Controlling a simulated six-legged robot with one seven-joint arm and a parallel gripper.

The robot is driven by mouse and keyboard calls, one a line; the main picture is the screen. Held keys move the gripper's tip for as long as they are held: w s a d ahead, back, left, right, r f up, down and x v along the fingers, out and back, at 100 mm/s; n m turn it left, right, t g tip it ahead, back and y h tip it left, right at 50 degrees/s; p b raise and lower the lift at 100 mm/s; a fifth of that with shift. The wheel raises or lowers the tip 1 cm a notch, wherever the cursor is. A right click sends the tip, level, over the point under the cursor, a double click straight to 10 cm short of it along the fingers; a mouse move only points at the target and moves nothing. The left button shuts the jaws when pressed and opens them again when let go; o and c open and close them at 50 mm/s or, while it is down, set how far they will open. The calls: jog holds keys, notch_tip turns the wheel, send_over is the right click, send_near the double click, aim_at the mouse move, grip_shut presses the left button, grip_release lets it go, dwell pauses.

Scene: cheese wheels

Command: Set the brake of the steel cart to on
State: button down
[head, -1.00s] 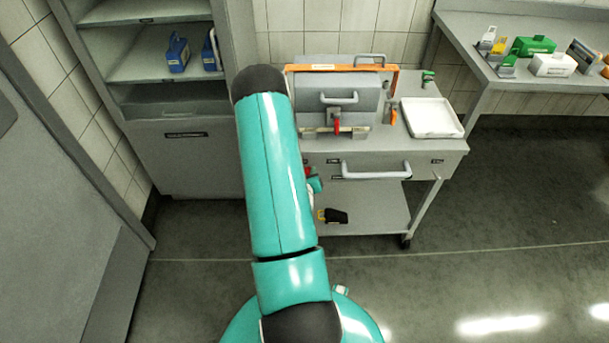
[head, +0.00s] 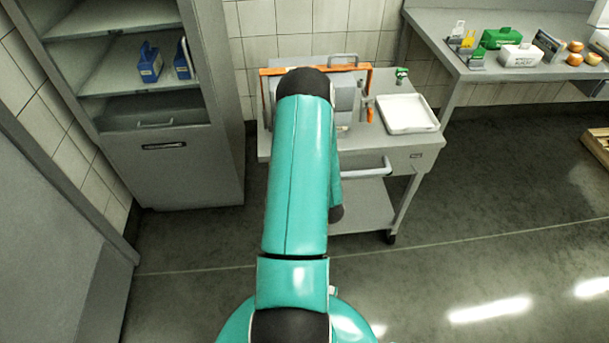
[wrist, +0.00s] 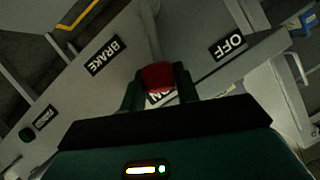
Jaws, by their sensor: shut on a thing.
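The steel cart (head: 408,162) stands ahead in the head view, partly hidden by my arm. In the wrist view its grey panel (wrist: 75,100) bears a BRAKE label (wrist: 104,55) and an OFF label (wrist: 229,45). A red brake handle (wrist: 157,73) sits between my fingers, close to a partly covered label (wrist: 160,98) that seems to read ON. The handle is apart from the OFF label, which lies to its right. My gripper (wrist: 157,87) is shut on the red handle. In the head view my gripper and the brake are hidden behind my arm.
A grey cabinet (head: 185,165) stands at the left. A side table (head: 470,72) with small goods is at the right.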

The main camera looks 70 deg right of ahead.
jog(key=shift+s+d+f+m+t, duration=0.2)
jog(key=shift+s+d+m+t, duration=0.1)
jog(key=shift+s+m, duration=0.1)
dwell(0.3)
jog(key=c, duration=1)
grip_release()
jog(key=shift+c, duration=0.2)
jog(key=shift+a, duration=0.1)
jog(key=v, duration=1.3)
jog(key=shift+s+a+r, duration=0.2)
jog(key=shift+s+a, duration=0.05)
